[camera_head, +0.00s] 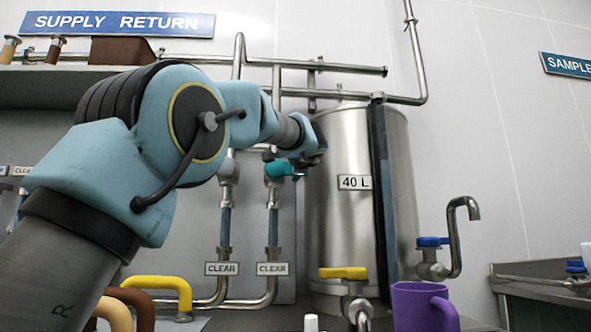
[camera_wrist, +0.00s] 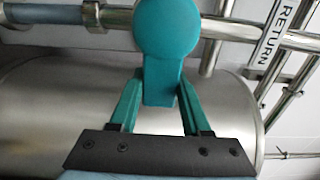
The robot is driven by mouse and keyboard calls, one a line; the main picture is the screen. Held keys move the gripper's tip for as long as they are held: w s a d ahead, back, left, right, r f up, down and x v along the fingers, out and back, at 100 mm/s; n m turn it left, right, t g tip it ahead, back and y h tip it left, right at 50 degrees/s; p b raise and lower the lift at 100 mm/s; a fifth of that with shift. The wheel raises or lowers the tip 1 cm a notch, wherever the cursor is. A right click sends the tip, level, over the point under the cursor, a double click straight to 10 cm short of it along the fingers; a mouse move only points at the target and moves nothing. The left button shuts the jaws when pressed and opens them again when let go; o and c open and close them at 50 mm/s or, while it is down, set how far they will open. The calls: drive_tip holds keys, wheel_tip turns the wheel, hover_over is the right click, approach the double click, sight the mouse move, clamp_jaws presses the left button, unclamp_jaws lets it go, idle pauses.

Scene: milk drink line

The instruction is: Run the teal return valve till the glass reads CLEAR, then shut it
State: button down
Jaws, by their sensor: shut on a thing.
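The teal return valve (camera_head: 277,168) is on the right of two upright pipes beside the steel tank. In the wrist view its teal handle (camera_wrist: 166,30) has a round end, and its narrow part sits between my fingers. My gripper (camera_wrist: 160,92) is shut on that handle; in the head view my gripper (camera_head: 297,170) partly hides the valve. Below the valve is a blue-grey sight glass (camera_head: 273,228), with a label reading CLEAR (camera_head: 272,269) beneath it. The left pipe has a similar glass (camera_head: 225,228) and CLEAR label (camera_head: 222,269).
The steel tank (camera_head: 340,235), marked 40 L, stands right of the valve. A yellow-handled tap (camera_head: 343,273), a blue-handled tap (camera_head: 432,242) and a purple mug (camera_head: 420,305) are in front. Yellow and brown handles (camera_head: 155,284) are at lower left. A shelf (camera_head: 45,88) is at upper left.

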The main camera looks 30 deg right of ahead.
drive_tip(key=shift+f, duration=0.15)
drive_tip(key=shift+c, duration=1.8)
unclamp_jaws()
drive_tip(key=shift+s, duration=0.1)
drive_tip(key=b+v, duration=0.3)
drive_tip(key=v, duration=0.7)
drive_tip(key=shift+s, duration=0.3)
drive_tip(key=shift+a, duration=0.15)
